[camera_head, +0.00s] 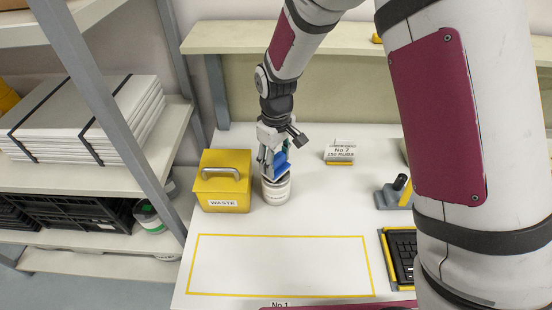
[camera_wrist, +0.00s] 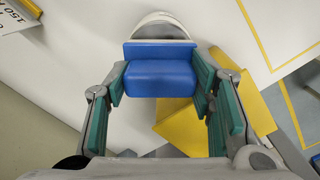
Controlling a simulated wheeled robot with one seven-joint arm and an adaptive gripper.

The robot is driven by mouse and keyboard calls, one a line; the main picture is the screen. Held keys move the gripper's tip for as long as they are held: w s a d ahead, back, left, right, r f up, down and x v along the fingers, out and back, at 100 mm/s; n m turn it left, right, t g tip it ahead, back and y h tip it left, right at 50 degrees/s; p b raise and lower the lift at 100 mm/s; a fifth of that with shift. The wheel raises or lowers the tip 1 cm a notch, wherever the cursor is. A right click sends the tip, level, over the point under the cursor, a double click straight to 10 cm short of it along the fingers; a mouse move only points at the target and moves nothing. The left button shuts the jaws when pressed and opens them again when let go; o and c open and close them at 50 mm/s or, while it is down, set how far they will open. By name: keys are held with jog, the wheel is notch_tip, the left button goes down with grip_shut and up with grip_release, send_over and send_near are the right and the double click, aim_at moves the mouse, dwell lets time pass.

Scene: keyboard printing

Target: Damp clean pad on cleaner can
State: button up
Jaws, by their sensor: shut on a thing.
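My gripper (camera_head: 272,163) is shut on a blue pad (camera_head: 281,161), just above or at the top of the cleaner can. In the wrist view the blue pad (camera_wrist: 160,75) sits between the teal finger pads of my gripper (camera_wrist: 163,92). The white cleaner can (camera_head: 277,190) stands upright on the white table, right of the waste box. Its pale rim (camera_wrist: 159,22) shows beyond the pad in the wrist view. I cannot tell whether the pad touches the can, since my fingers and the pad cover its top.
A yellow waste box (camera_head: 222,190) with a grey handle stands close left of the can. A grey holder (camera_head: 392,195) and a keyboard (camera_head: 402,252) lie to the right. The yellow-outlined area (camera_head: 280,265) in front is empty.

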jog(key=shift+f, duration=0.8)
dwell(0.9)
dwell(0.5)
jog(key=shift+r+p, duration=0.65)
jog(key=shift+r, duration=2.9)
